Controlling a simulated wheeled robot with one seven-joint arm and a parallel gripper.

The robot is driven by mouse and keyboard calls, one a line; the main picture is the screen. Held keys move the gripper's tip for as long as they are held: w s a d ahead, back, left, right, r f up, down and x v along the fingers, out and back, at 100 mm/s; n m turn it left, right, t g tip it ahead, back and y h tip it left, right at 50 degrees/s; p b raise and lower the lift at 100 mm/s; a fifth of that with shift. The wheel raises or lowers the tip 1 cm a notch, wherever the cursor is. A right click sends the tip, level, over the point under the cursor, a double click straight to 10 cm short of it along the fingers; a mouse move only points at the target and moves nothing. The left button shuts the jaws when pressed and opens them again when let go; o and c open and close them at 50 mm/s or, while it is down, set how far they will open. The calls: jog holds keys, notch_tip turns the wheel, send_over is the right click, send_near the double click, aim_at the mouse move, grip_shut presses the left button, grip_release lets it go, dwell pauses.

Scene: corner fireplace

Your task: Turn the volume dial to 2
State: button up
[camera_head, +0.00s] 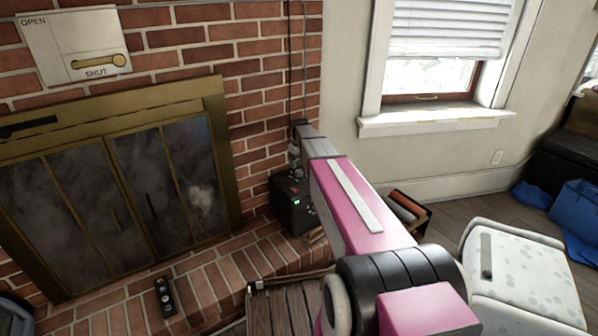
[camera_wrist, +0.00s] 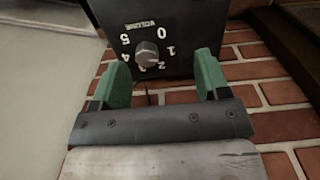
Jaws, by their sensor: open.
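A black box with a volume dial (camera_wrist: 147,52) shows at the top of the wrist view. The knob's exact pointing is too small to tell. My gripper (camera_wrist: 162,78) is open, its two green fingers apart on either side below the knob, with nothing between them.
The brick hearth (camera_head: 215,283) lies under the box, beside a brass-framed fireplace (camera_head: 120,190). A small black device with round buttons (camera_head: 165,296) lies on the hearth. A crate (camera_head: 408,212) stands right of the box. A cable runs down the brick wall behind.

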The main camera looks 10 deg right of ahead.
jog(key=n, duration=0.1)
send_near(299, 171)
notch_tip(299, 171, down, 9)
jog(key=shift+f, duration=0.2)
dwell(0.4)
jog(key=c, duration=0.9)
